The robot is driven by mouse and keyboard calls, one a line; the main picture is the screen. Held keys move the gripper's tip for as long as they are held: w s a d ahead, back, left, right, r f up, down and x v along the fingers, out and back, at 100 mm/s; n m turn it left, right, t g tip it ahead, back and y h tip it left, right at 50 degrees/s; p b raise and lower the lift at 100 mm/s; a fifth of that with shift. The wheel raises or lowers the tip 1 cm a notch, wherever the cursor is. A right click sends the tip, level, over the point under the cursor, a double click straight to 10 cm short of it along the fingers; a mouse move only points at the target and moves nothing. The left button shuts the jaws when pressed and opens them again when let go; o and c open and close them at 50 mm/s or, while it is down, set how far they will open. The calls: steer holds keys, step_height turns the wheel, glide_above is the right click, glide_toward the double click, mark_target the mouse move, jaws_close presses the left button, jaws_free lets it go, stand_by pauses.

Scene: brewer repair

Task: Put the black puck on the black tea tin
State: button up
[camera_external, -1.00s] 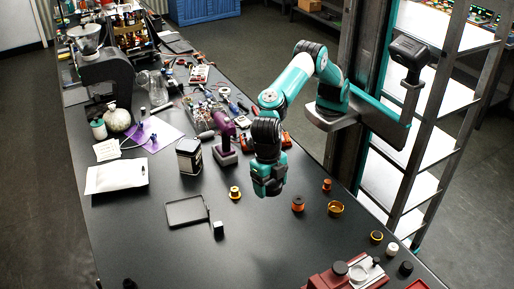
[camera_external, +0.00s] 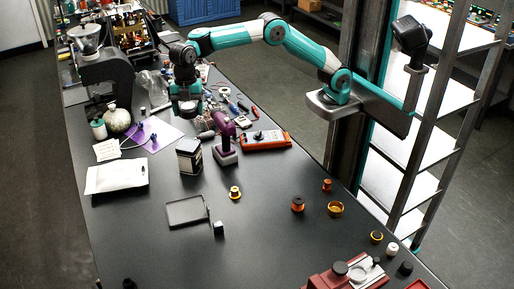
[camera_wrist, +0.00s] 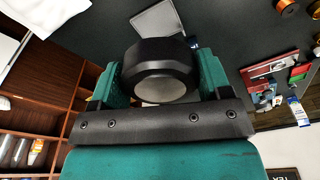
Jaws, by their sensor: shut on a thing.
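The black puck (camera_wrist: 160,57) is between my gripper's two green fingers in the wrist view. It is dark and round, with a paler round face towards the camera. My gripper (camera_external: 187,113) is shut on it and held up over the table. In the external view the puck is hard to make out against the fingers. The black tea tin (camera_external: 188,160) stands upright on the table with a pale label. My gripper appears above it in the picture, apart from it; the exact depth between them is unclear.
A purple tool (camera_external: 225,140) stands right of the tin, with an orange-cased meter (camera_external: 266,140) beyond it. The near middle of the table is clear.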

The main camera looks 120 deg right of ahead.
step_height(320, 180, up, 2)
steer(key=m, duration=0.2)
glide_above(188, 145)
steer(key=f+p, duration=0.1)
steer(key=f, duration=0.9)
steer(key=f+p, duration=0.2)
steer(key=f, duration=0.7)
steer(key=shift+d+f, duration=0.2)
steer(key=shift+f, duration=0.15)
steer(key=shift+s+f, duration=0.1)
steer(key=shift+f, duration=0.05)
steer(key=o, duration=1.1)
steer(key=shift+c, duration=0.2)
